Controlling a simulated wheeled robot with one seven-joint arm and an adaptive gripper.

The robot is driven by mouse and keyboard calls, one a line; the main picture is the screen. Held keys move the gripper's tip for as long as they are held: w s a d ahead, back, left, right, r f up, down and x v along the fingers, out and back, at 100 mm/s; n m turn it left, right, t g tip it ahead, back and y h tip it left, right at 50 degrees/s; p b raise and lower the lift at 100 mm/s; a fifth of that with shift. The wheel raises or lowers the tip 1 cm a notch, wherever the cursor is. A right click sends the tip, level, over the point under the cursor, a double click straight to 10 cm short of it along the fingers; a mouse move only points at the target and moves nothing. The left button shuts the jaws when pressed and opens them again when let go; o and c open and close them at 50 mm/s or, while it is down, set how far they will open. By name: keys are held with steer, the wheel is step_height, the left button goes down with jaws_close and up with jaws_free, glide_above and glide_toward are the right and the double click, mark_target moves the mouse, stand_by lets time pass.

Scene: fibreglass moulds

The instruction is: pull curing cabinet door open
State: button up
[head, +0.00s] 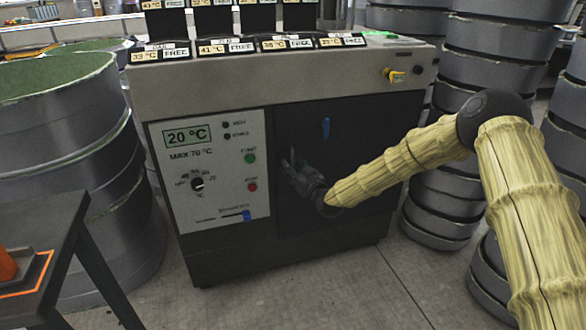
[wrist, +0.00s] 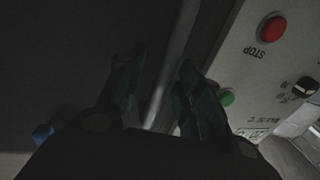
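The curing cabinet (head: 270,90) is a large grey unit with a dark door (head: 350,115) at its front right. The door looks closed, flush with the front. My gripper (head: 289,166) is close to the door's left side, beside the control panel. In the wrist view its two dark fingers (wrist: 160,88) stand apart, one on each side of a pale upright bar (wrist: 175,65), probably the door handle. I see gaps beside the bar; whether a finger touches it is unclear in the shadow. The gripper hides the bar in the head view.
The control panel (head: 210,170) with green and red buttons is left of the door; the red STOP button (wrist: 272,28) is near my fingers. Stacked drums (head: 445,200) stand right of the cabinet. A dark table (head: 50,245) is at left. Floor in front is clear.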

jaws_close()
